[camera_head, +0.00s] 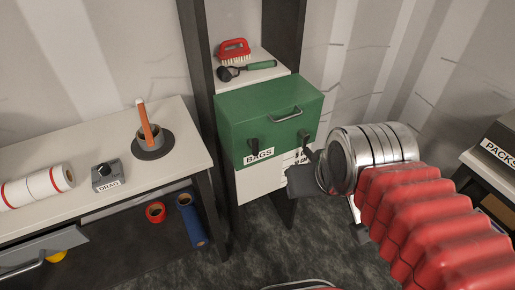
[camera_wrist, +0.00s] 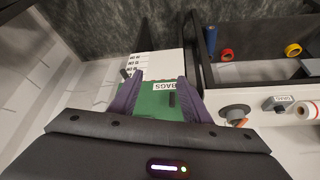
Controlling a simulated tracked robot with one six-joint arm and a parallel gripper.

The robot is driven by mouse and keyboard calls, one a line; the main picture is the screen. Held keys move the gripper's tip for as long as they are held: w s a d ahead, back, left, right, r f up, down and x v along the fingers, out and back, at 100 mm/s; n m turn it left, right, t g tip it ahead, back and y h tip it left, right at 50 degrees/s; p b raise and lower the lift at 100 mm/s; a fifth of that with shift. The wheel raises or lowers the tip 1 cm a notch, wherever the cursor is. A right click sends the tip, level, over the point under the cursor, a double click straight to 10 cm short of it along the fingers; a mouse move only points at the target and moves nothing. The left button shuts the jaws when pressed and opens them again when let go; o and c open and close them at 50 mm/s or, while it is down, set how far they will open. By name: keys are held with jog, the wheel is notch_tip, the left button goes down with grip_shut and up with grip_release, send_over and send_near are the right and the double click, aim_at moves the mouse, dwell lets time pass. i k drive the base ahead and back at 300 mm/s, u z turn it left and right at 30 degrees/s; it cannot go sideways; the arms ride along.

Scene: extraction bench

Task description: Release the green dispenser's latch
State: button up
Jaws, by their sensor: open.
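The green dispenser (camera_head: 262,112), labelled BAGS, is mounted in a dark-framed rack in the head view. It has a metal handle on top and two black latches on its front, a left latch (camera_head: 253,145) and a right latch (camera_head: 304,137). My gripper (camera_head: 300,169) is in front of its lower right corner, close to the right latch. In the wrist view, turned upside down, the dispenser (camera_wrist: 152,104) shows between the spread, empty fingers of my gripper (camera_wrist: 160,77). One black latch (camera_wrist: 172,99) shows between them. I cannot tell whether any finger touches the dispenser.
A red brush (camera_head: 234,48) and a green-handled tool (camera_head: 262,66) lie on the shelf above. A PACKS box (camera_head: 500,143) stands at right.

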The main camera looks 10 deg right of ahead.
aim_at(253, 143)
jog(key=u, duration=0.55)
jog(key=k, duration=1.2)
jog(key=u, duration=0.55)
jog(key=i, duration=1)
jog(key=u, duration=0.05)
